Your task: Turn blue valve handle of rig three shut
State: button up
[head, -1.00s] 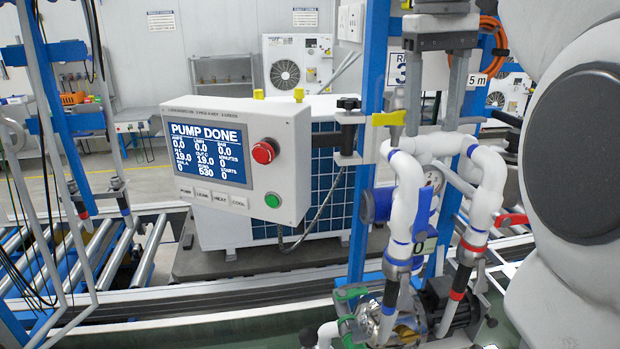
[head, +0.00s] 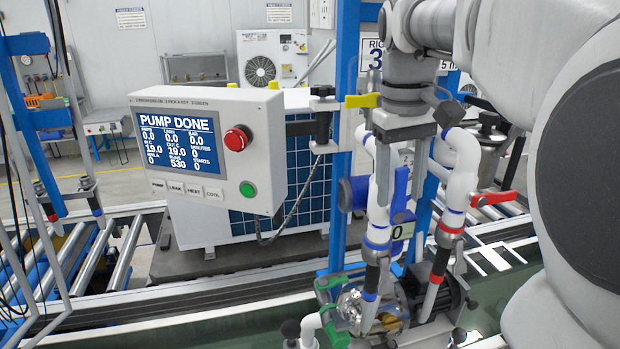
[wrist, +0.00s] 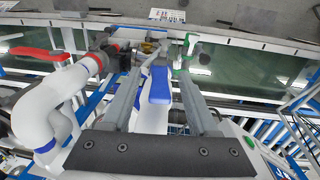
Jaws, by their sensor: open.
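The blue valve handle (head: 401,188) sits on the left white pipe (head: 378,225) of the rig with the "3" sign (head: 374,58). It points up, roughly along the pipe. My gripper (head: 398,208) points down over it, its fingers apart. In the wrist view the blue handle (wrist: 160,84) shows between the two open fingers (wrist: 165,52). I cannot tell whether either finger touches it. The handle's lower end and pivot are partly hidden in the head view.
A red handle (head: 494,198) sticks out sideways from the right pipe. A yellow handle (head: 362,101) and blue post (head: 342,180) are close on the left. The control panel (head: 210,150) reads "PUMP DONE". The pump (head: 385,303) is below.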

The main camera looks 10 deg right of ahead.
jog(key=shift+d+f, duration=0.1)
jog(key=shift+f, duration=1.3)
jog(key=shift+c, duration=0.3)
grip_shut()
